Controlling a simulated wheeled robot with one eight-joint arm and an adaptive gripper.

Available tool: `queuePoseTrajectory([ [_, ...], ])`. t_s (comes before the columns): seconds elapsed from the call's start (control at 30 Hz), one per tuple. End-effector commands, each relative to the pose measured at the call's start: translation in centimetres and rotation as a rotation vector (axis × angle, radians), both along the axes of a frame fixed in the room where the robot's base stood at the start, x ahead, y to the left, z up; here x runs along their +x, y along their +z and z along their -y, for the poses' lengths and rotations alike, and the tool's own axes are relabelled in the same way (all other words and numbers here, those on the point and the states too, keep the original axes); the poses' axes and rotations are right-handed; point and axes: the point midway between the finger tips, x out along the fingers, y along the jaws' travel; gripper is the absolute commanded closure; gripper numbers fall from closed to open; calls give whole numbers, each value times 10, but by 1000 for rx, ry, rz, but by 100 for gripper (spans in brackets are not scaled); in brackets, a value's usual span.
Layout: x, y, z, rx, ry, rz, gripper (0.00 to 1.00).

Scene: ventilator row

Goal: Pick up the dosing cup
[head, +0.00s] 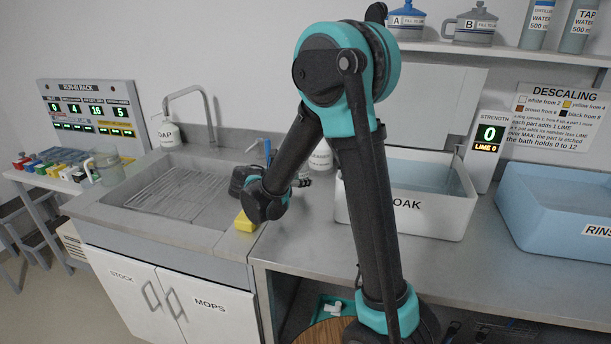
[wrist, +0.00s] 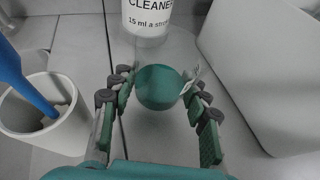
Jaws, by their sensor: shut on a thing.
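In the wrist view the dosing cup (wrist: 160,88) shows as a round green shape with a faint clear rim, seen from above. A small white tag stands at its right side. My gripper (wrist: 160,90) has one finger on each side of the cup and is shut on it. In the head view my gripper (head: 298,182) is low over the counter beside the sink, and the cup cannot be made out there.
A white cleaner bottle (wrist: 147,16) stands just beyond the cup. A white pot (wrist: 45,115) with a blue-handled tool (wrist: 22,75) is at left. The white soak tub (head: 410,205) is close on the right. A yellow sponge (head: 245,221) lies by the sink (head: 170,200).

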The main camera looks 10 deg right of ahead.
Motion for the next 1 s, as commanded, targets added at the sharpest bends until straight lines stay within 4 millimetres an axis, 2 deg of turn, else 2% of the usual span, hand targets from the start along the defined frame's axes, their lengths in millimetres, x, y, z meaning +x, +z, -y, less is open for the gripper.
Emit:
queuePoseTrajectory([
  [0.5, -44, 0, -43, 0, 1, 0, 89],
  [1.0, -66, 0, -65, -1, 0, -1, 89],
])
